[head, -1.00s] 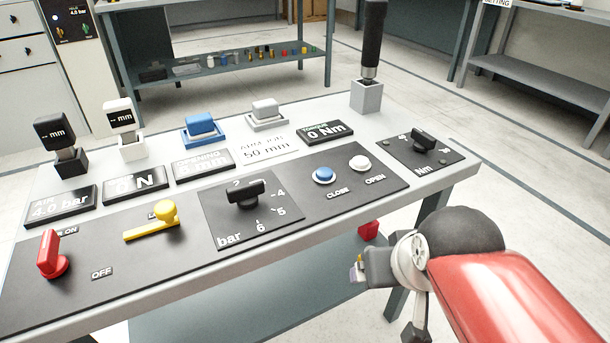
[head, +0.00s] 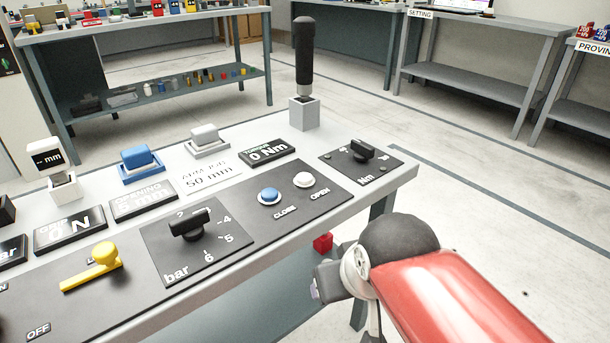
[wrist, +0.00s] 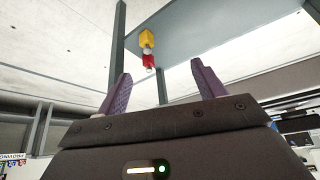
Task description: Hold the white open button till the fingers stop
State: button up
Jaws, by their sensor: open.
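The white open button (head: 304,180) is a round cap on the black control panel, above the label OPEN. The blue close button (head: 269,196) is to its left, above the label CLOSE. In the head view my gripper (head: 316,290) is low, in front of the table's right end and below the panel, apart from both buttons. In the wrist view my gripper (wrist: 159,90) shows two purple fingers spread apart with nothing between them. The buttons cannot be made out in the wrist view.
A black bar knob (head: 190,222) and yellow lever (head: 95,266) are left of the buttons. A torque knob (head: 362,150) is to the right, and a tall black-handled tool (head: 304,65) stands behind. A red object (head: 323,242) is below the table edge. Floor at right is clear.

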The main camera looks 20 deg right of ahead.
grip_shut()
dwell(1.4)
